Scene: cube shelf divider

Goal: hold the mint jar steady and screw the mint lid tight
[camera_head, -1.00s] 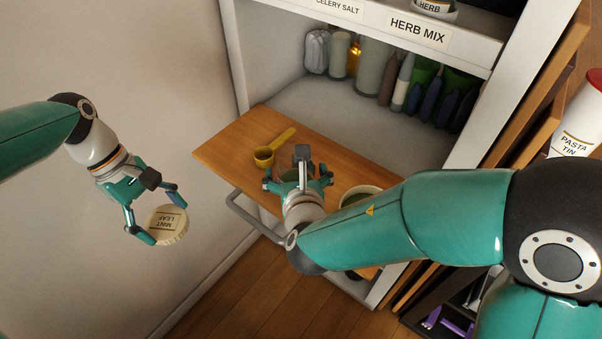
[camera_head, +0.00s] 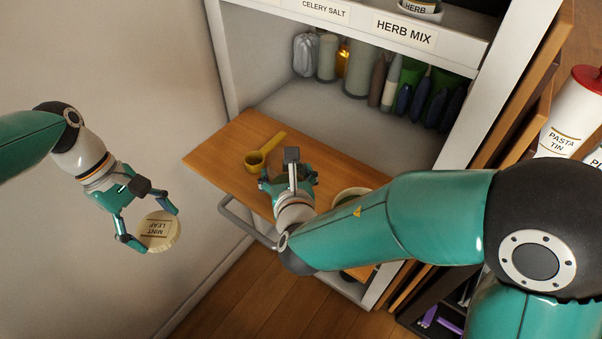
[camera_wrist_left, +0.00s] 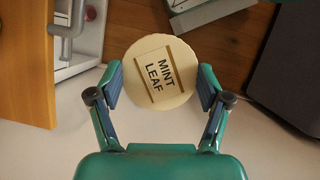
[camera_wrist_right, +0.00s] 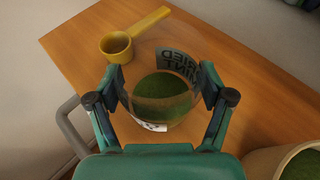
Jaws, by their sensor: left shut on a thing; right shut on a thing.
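The mint lid (camera_head: 158,231) is a round cream disc printed MINT LEAF. My left gripper (camera_head: 147,224) is shut on it and holds it in the air left of the wooden board; the lid also shows in the left wrist view (camera_wrist_left: 158,72). The mint jar (camera_wrist_right: 163,97) is a clear, open jar with green contents and a dark label, standing on the board. My right gripper (camera_wrist_right: 160,100) is shut on the jar's sides. In the head view my right gripper (camera_head: 290,181) hides most of the jar. Lid and jar are well apart.
A yellow scoop (camera_head: 262,156) lies on the wooden board (camera_head: 222,150) beside the jar. A bowl with green contents (camera_head: 350,194) stands right of it. Shelf (camera_head: 300,105) with several bottles and bags is behind. A metal rail (camera_head: 240,222) runs along the board's front.

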